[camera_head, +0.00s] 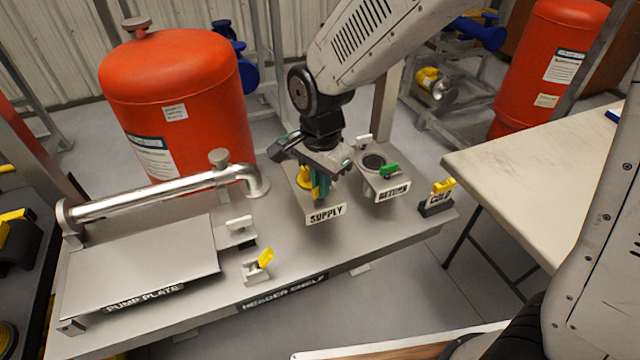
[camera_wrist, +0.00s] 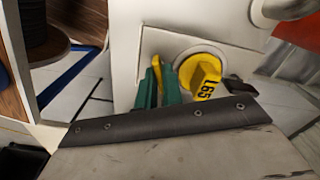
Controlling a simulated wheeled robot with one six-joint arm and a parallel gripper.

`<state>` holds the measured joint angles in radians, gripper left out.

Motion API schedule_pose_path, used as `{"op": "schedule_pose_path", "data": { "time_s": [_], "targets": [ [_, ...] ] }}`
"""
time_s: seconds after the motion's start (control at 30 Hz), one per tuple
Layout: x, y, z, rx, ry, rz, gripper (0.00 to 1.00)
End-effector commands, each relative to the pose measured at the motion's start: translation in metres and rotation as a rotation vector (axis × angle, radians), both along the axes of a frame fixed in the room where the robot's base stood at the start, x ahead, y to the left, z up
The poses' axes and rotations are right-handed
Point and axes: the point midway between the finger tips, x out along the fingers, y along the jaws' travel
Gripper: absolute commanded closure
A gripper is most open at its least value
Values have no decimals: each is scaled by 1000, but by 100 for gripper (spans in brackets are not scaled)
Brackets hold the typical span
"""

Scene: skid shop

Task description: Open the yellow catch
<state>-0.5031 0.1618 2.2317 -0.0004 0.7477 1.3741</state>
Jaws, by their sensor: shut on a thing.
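My gripper (camera_head: 319,188) is over the SUPPLY block (camera_head: 326,214) in the head view, its green fingers pointing down. In the wrist view, my gripper (camera_wrist: 161,84) is shut on a thin yellow catch (camera_wrist: 157,72); the fingers hide most of it. A round yellow part with a black-printed tab (camera_wrist: 205,78) sits just right of the fingers, and it also shows left of them in the head view (camera_head: 303,179). Whether the held catch is open or closed cannot be told.
Another yellow-handled catch (camera_head: 264,259) is beside the pump plate (camera_head: 140,262). A further yellow piece (camera_head: 443,186) is at the shelf's right end. A steel pipe (camera_head: 150,194) and red tank (camera_head: 180,90) stand left.

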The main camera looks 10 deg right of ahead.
Motion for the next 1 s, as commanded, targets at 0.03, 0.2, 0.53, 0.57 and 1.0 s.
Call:
{"op": "schedule_pose_path", "data": {
  "time_s": [0.03, 0.2, 0.53, 0.57, 1.0],
  "targets": [
    [-1, 1, 0, 0, 3, -29, 100],
    [-1, 1, 0, 0, 3, -52, 100],
    [-1, 0, 0, 0, 3, -239, 100],
    [-1, 0, 0, 0, 3, -270, 100],
    [-1, 0, 0, 0, 3, -392, 100]
  ]
}}
